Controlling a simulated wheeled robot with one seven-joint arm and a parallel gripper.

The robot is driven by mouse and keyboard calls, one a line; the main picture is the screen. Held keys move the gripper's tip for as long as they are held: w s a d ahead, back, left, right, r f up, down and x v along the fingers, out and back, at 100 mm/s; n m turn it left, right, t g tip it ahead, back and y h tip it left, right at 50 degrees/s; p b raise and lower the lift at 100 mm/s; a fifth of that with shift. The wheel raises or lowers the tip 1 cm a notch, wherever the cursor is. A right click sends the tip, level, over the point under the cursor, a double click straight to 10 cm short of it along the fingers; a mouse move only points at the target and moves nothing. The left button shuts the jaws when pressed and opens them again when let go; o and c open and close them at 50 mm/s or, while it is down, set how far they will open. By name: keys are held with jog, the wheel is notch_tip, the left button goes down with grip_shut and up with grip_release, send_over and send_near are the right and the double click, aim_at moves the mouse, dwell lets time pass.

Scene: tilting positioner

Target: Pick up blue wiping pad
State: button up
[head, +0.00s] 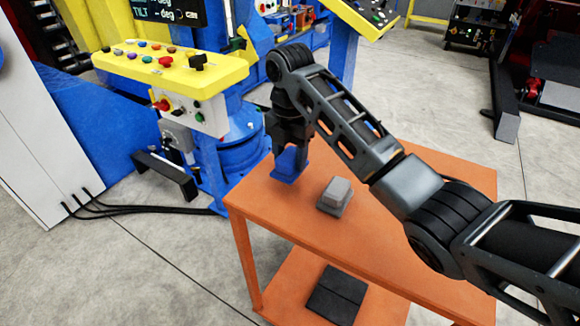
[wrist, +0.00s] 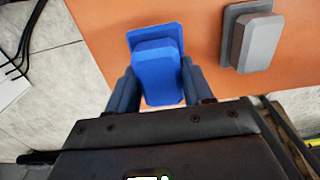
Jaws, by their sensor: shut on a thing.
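The blue wiping pad (wrist: 157,72) has a wide flat base and a raised block handle. In the wrist view my gripper (wrist: 157,88) is shut on the block, with one finger on each side of it. In the head view the pad (head: 291,164) is under my gripper (head: 290,150), near the far left corner of the orange table (head: 400,235). I cannot tell whether the pad's base touches the tabletop.
A grey pad of the same shape (head: 335,196) lies on the table to the right of the blue one, also in the wrist view (wrist: 249,38). A yellow control panel (head: 170,65) stands behind left. A dark flat object (head: 336,292) lies on the lower shelf.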

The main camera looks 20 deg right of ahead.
jog(key=s+d+r+p, duration=0.4)
jog(key=d+r, duration=0.3)
jog(key=d, duration=0.4)
jog(key=shift+s, duration=0.2)
jog(key=shift+r, duration=0.1)
jog(key=o, duration=0.5)
jog(key=c, duration=0.4)
